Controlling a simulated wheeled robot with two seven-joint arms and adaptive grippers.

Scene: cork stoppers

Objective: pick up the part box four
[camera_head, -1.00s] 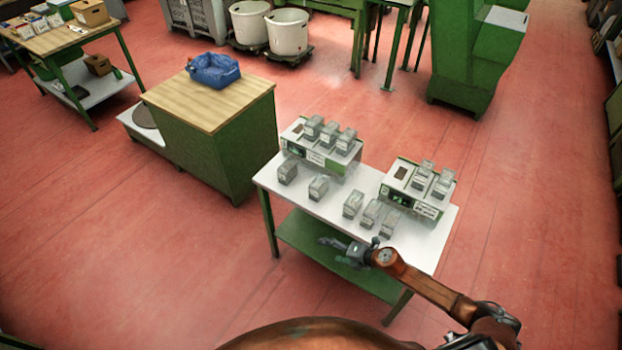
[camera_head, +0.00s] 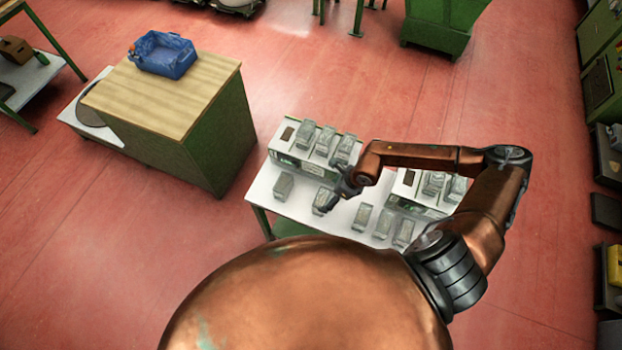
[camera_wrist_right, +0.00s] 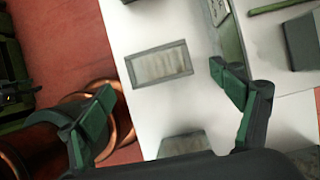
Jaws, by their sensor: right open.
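Several small grey part boxes stand on the white table (camera_head: 270,190); I cannot read a number on any of them. One box (camera_head: 283,186) stands at the left of the front row, and another (camera_head: 322,197) stands right by my right gripper (camera_head: 334,200), which partly covers it. In the right wrist view my right gripper (camera_wrist_right: 162,82) is open and empty. A grey rectangular box (camera_wrist_right: 159,64) lies ahead between its fingers, apart from them. Another box (camera_wrist_right: 184,145) is partly hidden at the bottom. My left gripper is out of view.
More boxes (camera_head: 362,216) stand to the right in the front row. Two white and green stands carry further boxes, the left one (camera_head: 288,150) and the right one (camera_head: 402,185). A blue crate (camera_head: 162,54) sits on a wooden-topped cabinet (camera_head: 200,90) to the left.

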